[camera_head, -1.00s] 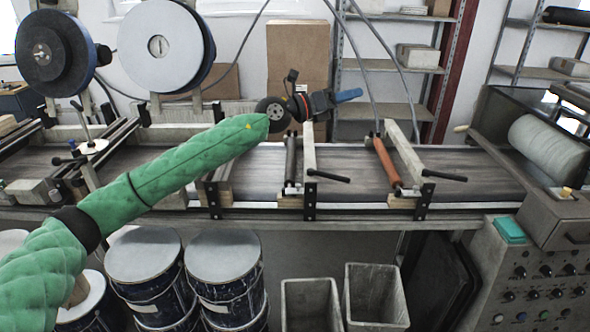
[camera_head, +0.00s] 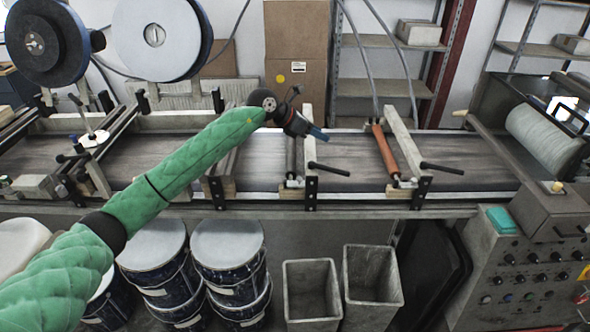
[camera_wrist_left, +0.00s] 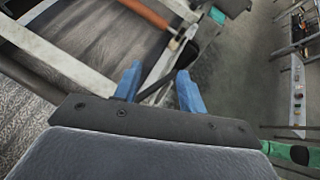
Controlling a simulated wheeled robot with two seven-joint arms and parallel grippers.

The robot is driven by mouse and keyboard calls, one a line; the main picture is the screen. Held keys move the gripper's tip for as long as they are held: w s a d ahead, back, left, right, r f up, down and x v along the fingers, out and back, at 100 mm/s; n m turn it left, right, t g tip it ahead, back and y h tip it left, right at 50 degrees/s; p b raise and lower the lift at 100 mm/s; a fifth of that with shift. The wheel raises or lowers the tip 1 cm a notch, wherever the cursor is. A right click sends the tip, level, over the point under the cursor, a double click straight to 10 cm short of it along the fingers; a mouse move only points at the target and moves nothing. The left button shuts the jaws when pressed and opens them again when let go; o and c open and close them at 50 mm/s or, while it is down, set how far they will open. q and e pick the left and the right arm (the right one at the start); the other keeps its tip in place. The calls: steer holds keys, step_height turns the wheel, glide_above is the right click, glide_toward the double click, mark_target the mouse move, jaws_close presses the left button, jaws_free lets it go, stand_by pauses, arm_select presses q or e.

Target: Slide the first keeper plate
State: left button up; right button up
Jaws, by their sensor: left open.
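I cannot tell for sure which part is the first keeper plate. Dark upright brackets with holes stand on the conveyor's front edge, one by the grey roller (camera_head: 311,191) and one by the orange roller (camera_head: 421,190). A black lever handle (camera_head: 330,169) sticks out rightward by the grey roller. My left gripper (camera_head: 318,134) is open above the conveyor, near the grey roller. In the left wrist view, its blue fingers (camera_wrist_left: 157,86) are apart, with a dark bar showing between and beyond them; contact is unclear. My right gripper is not in view.
The conveyor belt (camera_head: 345,160) runs across the view with pale crossbars over it. An orange roller (camera_head: 385,152) and another lever (camera_head: 442,168) lie further right. Drums (camera_head: 228,245) and two grey bins (camera_head: 312,290) stand below. A control box (camera_head: 530,270) is at right.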

mark_target(299, 178)
arm_select(q)
steer(key=shift+s+a+f+m+g+y, duration=1.3)
steer(key=shift+a+f+m+y, duration=1.45)
steer(key=shift+a+f, duration=1.35)
steer(key=shift+n+y, duration=0.35)
steer(key=p+x, duration=0.4)
steer(key=x, duration=0.2)
steer(key=shift+w+f, duration=0.15)
steer(key=shift+f, duration=0.1)
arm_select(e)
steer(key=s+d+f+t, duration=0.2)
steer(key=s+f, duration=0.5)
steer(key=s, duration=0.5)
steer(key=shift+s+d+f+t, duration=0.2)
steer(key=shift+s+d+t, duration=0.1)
arm_select(q)
jaws_close()
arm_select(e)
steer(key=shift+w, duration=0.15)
